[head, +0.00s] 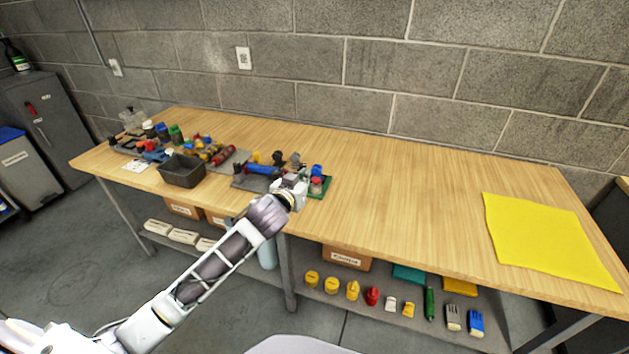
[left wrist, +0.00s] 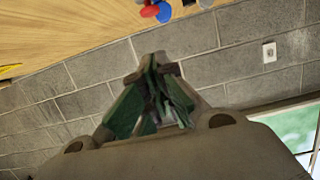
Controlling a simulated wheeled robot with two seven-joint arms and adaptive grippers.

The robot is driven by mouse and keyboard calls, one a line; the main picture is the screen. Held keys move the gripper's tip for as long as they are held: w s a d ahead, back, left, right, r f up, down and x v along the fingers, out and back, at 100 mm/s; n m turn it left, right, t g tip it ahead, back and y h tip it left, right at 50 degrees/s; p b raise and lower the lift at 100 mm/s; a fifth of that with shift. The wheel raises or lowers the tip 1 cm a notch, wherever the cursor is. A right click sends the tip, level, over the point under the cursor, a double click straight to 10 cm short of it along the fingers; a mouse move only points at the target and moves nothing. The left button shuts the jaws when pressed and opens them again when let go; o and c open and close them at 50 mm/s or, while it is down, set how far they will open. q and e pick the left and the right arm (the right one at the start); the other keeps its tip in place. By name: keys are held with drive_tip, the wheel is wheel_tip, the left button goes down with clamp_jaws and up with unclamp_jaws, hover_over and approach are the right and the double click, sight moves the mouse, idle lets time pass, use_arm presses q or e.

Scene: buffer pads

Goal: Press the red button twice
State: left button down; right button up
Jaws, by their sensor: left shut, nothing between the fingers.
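A red button (head: 316,182) and a blue button (head: 317,170) stand on a green base (head: 326,188) near the front edge of the wooden table. My left gripper (head: 297,178) is just left of the red button in the head view and hides part of the base. In the left wrist view the red button (left wrist: 149,11) and blue button (left wrist: 164,13) show at the top edge, beyond the fingertips. The left gripper (left wrist: 158,62) is shut and empty there. I cannot tell whether it touches the red button. My right gripper is not in view.
A dark bin (head: 181,171) and several tools and cans stand left of the gripper on the table (head: 400,190). A yellow sheet (head: 548,240) lies at the right. The table's middle is clear. A lower shelf holds brushes and boxes. A block wall stands behind.

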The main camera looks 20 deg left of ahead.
use_arm(q)
drive_tip(key=shift+w+r+b, duration=0.1)
drive_tip(key=shift+r+b, duration=0.2)
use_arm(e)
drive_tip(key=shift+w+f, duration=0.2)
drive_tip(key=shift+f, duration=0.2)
use_arm(q)
drive_tip(key=shift+r, duration=0.1)
drive_tip(key=shift+w, duration=0.1)
hover_over(316, 182)
drive_tip(key=shift+f, duration=1.15)
drive_tip(key=shift+s+a+f+b, duration=0.15)
drive_tip(key=shift+f+b, duration=0.15)
drive_tip(key=shift+f, duration=0.3)
drive_tip(key=shift+s+f+b, duration=0.15)
drive_tip(key=shift+f+b, duration=0.15)
drive_tip(key=shift+f, duration=1.15)
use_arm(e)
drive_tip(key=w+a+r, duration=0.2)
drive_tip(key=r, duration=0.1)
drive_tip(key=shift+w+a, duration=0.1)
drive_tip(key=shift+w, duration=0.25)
